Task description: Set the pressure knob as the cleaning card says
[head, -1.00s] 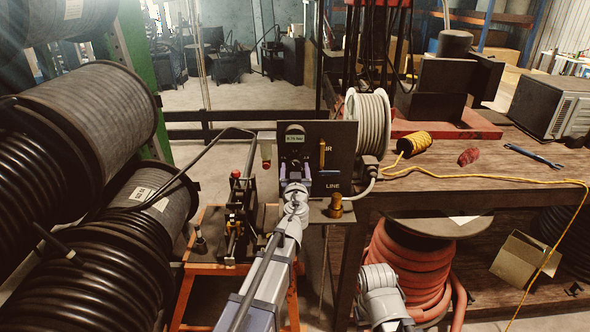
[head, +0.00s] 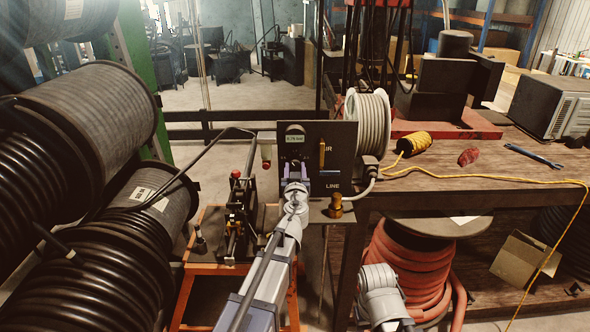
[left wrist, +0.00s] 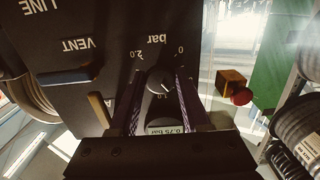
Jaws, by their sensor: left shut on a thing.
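The pressure knob (left wrist: 160,81) is a round dark knob on a black panel (head: 343,150). Its scale is marked in bar, with 0, 1.0 and 2.0 readable in the left wrist view. A small display (left wrist: 168,129) beside the knob appears to read 0.75 bar; it also shows on the panel in the head view (head: 294,140). My left gripper (head: 295,168) is at the panel, its two purple fingers shut on the knob from both sides. The fingers partly hide the knob in the head view. I cannot make out a cleaning card.
A yellow lever (head: 322,154) and a blue lever (left wrist: 66,77), near VENT, are on the panel close to my left gripper. A red knob (left wrist: 241,96) sits beside the panel. A workbench (head: 470,192) with a hose reel (head: 369,122) stands right; black hose spools (head: 95,115) stand left.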

